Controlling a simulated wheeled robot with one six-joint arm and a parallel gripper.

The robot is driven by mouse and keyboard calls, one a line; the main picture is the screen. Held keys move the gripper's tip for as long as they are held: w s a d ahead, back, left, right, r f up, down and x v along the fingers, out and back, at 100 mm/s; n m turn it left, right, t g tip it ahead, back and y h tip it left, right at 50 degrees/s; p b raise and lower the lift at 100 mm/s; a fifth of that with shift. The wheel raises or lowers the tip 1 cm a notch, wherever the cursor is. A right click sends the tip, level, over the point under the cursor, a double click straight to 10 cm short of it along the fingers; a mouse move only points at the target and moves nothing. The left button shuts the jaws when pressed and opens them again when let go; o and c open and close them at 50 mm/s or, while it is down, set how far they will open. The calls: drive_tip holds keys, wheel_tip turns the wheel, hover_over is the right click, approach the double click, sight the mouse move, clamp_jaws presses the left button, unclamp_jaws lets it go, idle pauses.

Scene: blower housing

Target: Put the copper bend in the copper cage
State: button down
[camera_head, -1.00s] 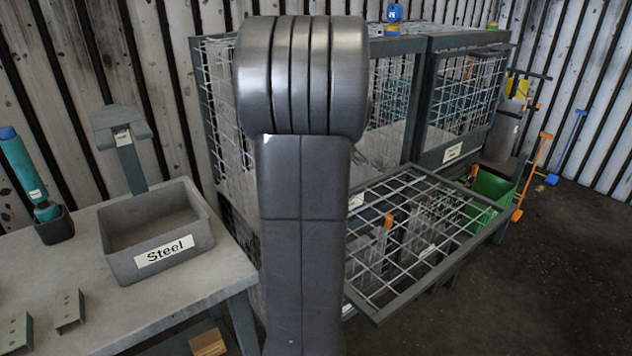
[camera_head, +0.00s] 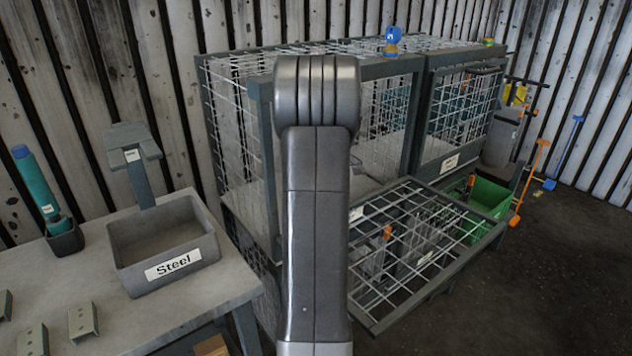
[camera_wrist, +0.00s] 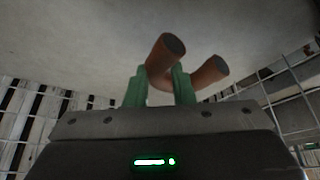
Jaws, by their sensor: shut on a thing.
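My gripper (camera_wrist: 158,88) is shut on the copper bend (camera_wrist: 160,62), a curved brown tube with two dark open ends, held between green fingers in the wrist view. A pale flat surface fills the area beyond the bend, with wire mesh at both sides. I cannot tell whether the bend touches that surface. In the head view my arm hides the gripper and bend. A grey-framed wire cage (camera_head: 265,150) stands behind the arm, its front open and a mesh door (camera_head: 440,270) folded down. Its label is too small to read, so I cannot confirm which metal it is for.
A second mesh cage (camera_head: 465,108) with a closed front adjoins on the right. A grey bin (camera_head: 190,282) labelled Steel stands on the left bench (camera_head: 150,320). A green bin (camera_head: 490,195) stands beyond the lowered door. Open floor (camera_head: 575,260) lies at right.

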drive_tip(key=w, duration=0.2)
drive_tip(key=w+d, duration=0.1)
drive_tip(key=w, duration=0.3)
drive_tip(key=shift+w+d+p, duration=0.1)
drive_tip(key=shift+d+p, duration=0.2)
drive_tip(key=shift+p, duration=0.1)
drive_tip(key=shift+w+f, duration=0.1)
drive_tip(key=shift+f, duration=1.65)
drive_tip(key=shift+f, duration=0.1)
drive_tip(key=c, duration=1.3)
unclamp_jaws()
drive_tip(key=shift+o, duration=0.3)
drive_tip(key=v, duration=0.5)
drive_tip(key=shift+d+r, duration=0.2)
drive_tip(key=shift+r, duration=0.2)
drive_tip(key=s+d, duration=0.1)
drive_tip(key=d, duration=0.2)
drive_tip(key=s+d, duration=0.2)
drive_tip(key=d, duration=0.2)
drive_tip(key=s+d+b, duration=0.1)
drive_tip(key=d, duration=0.3)
drive_tip(key=shift+s+f, duration=0.15)
drive_tip(key=shift+f, duration=0.15)
